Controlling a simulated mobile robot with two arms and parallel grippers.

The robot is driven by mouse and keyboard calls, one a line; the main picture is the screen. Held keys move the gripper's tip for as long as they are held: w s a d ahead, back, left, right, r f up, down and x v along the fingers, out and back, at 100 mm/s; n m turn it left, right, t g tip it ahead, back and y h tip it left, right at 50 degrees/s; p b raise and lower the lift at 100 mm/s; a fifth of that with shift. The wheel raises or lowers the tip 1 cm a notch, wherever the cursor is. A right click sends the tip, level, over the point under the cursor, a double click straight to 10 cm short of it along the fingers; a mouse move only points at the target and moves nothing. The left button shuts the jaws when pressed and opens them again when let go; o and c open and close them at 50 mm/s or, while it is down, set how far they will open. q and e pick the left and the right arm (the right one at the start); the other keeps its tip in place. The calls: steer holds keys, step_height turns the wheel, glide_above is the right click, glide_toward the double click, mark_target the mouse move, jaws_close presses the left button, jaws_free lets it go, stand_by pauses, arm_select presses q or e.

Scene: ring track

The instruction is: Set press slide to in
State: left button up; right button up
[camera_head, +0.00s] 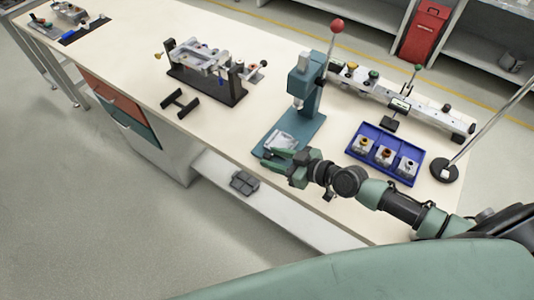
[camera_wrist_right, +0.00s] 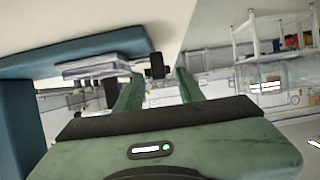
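The teal press (camera_head: 308,92) stands on the workbench, with a red ball on its lever. Its slide (camera_head: 281,141) is a silver plate low on the press base, at the front. In the right wrist view the slide (camera_wrist_right: 100,67) shows beside the teal press body (camera_wrist_right: 20,120), with a black knob (camera_wrist_right: 155,68) at its end. My right gripper (camera_head: 271,158) is at the front edge of the press base, close to the slide. Its two green fingers (camera_wrist_right: 162,74) are apart, with the knob showing between their tips. I cannot tell whether they touch it. My left gripper is not in view.
A blue tray (camera_head: 365,165) with several metal parts lies right of the press. A long rail fixture (camera_head: 400,100) runs behind it. A black-based fixture (camera_head: 205,85) stands to the left. A round black stand (camera_head: 445,171) with a pole is near the right edge.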

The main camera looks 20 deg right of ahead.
steer(key=shift+x, duration=1.45)
jaws_close()
steer(key=shift+d, duration=0.1)
